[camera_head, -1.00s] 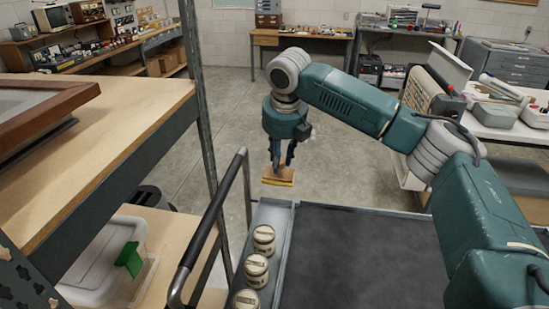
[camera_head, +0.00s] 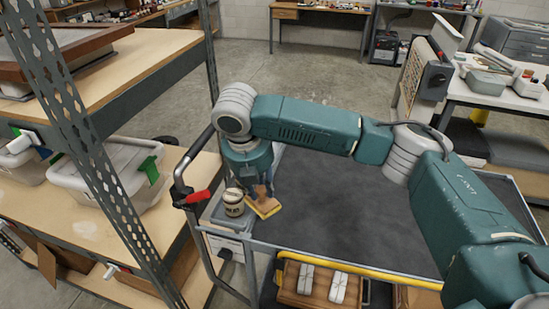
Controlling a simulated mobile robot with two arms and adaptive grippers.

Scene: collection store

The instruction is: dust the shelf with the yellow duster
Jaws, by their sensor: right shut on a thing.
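The yellow duster (camera_head: 264,208), a tan block with a yellow edge, is in my right gripper (camera_head: 262,188). The gripper points down and its fingers are shut on the duster. It holds the duster at the left end of the cart's dark top, beside a jar; I cannot tell whether it touches the top. The shelf on the left has an upper wooden board (camera_head: 150,62) and a lower wooden board (camera_head: 85,228) on grey metal posts. The gripper is to the right of the shelf. My left gripper is not in view.
The cart (camera_head: 340,200) has a black handle with a red grip (camera_head: 198,197) near the shelf. A cream jar (camera_head: 233,203) stands at its left end. A clear bin (camera_head: 105,172) with green clips is on the lower board. A framed piece (camera_head: 70,48) lies on the upper board.

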